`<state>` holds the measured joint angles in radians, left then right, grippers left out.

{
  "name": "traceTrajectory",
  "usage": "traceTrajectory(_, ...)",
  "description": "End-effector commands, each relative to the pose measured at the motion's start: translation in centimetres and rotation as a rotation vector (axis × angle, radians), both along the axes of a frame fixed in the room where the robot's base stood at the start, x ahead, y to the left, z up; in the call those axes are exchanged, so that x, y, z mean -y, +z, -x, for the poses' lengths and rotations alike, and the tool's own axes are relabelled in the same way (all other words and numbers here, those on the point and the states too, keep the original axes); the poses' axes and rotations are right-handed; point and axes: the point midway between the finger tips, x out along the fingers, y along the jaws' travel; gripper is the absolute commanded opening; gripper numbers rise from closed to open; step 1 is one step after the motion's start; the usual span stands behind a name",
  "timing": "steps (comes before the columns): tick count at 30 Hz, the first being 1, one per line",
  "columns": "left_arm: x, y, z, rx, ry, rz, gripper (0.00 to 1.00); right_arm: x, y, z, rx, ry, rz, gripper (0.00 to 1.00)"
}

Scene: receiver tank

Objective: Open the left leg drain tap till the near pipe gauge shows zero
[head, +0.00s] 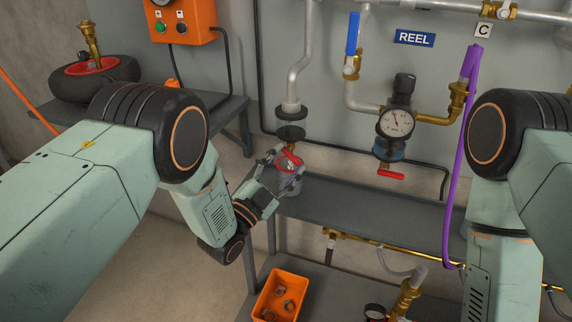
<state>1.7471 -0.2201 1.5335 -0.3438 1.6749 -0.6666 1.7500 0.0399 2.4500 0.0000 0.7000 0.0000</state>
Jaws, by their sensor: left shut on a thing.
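The left leg is a grey pipe (300,72) that comes down the wall to a dark, see-through bowl (291,125). Its drain tap has a red handle (291,157) just under the bowl. My left gripper (284,163) is shut at the red handle, and its fingers hide part of it. A grey can (289,184) stands on the shelf right below the tap. A dark-rimmed gauge (375,312) sits low at the bottom edge, partly cut off; its reading is too small to tell. My right gripper is out of the picture.
A regulator gauge (396,123) hangs on the wall, with another red tap (390,173) below it. A blue lever (353,34) and purple hose (459,150) are nearby. The grey shelf (380,215) is clear right of the can. An orange bin (271,300) sits below.

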Motion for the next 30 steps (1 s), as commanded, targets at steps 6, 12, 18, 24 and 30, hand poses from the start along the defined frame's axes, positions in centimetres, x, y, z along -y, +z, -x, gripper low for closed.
traceTrajectory(6,-0.03,-0.05,0.00,0.003,0.001,-0.010,0.23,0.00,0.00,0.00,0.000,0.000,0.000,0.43)
traceTrajectory(12,-0.03,-0.04,0.00,0.002,0.001,-0.008,0.61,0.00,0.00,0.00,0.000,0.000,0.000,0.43)
traceTrajectory(18,-0.02,-0.03,0.00,0.002,0.001,-0.008,0.77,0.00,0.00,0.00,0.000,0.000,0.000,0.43)
traceTrajectory(24,-0.01,-0.02,0.00,0.002,0.000,-0.007,0.77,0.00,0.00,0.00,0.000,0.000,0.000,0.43)
traceTrajectory(30,-0.42,-0.27,0.53,0.001,0.001,-0.008,0.77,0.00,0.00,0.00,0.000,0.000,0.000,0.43)
